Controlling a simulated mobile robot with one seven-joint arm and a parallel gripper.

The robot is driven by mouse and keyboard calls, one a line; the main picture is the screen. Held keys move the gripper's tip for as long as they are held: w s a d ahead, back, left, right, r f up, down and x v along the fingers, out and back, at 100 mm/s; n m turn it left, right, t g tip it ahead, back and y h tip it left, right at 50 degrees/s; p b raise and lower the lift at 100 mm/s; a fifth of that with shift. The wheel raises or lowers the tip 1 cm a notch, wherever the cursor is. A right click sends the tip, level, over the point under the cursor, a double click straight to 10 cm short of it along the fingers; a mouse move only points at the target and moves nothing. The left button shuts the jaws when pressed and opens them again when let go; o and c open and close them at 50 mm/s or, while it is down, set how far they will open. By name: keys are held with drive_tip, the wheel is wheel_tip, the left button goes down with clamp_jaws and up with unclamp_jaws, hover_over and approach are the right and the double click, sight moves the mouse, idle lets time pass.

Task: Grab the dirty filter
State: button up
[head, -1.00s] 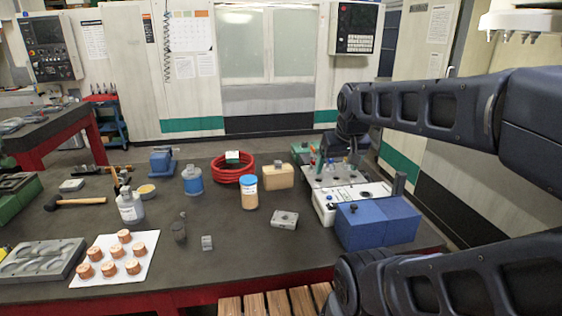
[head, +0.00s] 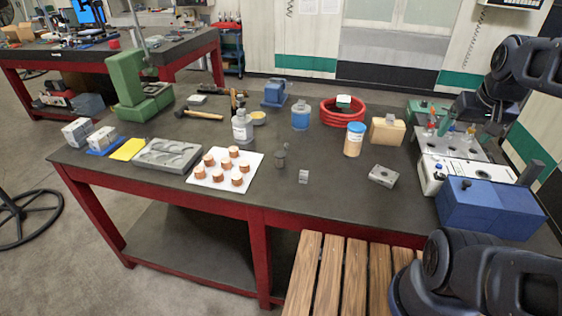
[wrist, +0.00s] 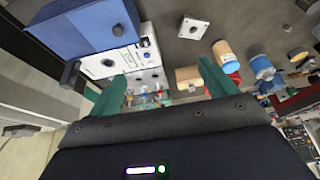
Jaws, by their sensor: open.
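I cannot surely tell which thing is the dirty filter. A small dark cylindrical piece (head: 281,158) stands near the middle of the bench, right of a white sheet (head: 252,157) with several copper-coloured cylinders. A tan jar with a blue lid (head: 353,141) and a blue container (head: 300,118) stand farther back. My gripper (wrist: 160,88) shows in the wrist view with two green fingers wide apart and nothing between them. It is above the right part of the bench, apart from these things.
A blue box (head: 490,207), a white unit (head: 460,172) and a tan container (head: 387,132) crowd the right side. A red hose coil (head: 342,112) lies at the back. A grey metal block (head: 383,176) lies nearer.

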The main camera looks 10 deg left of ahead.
drive_tip(key=shift+c, duration=0.4)
drive_tip(key=c, duration=0.3)
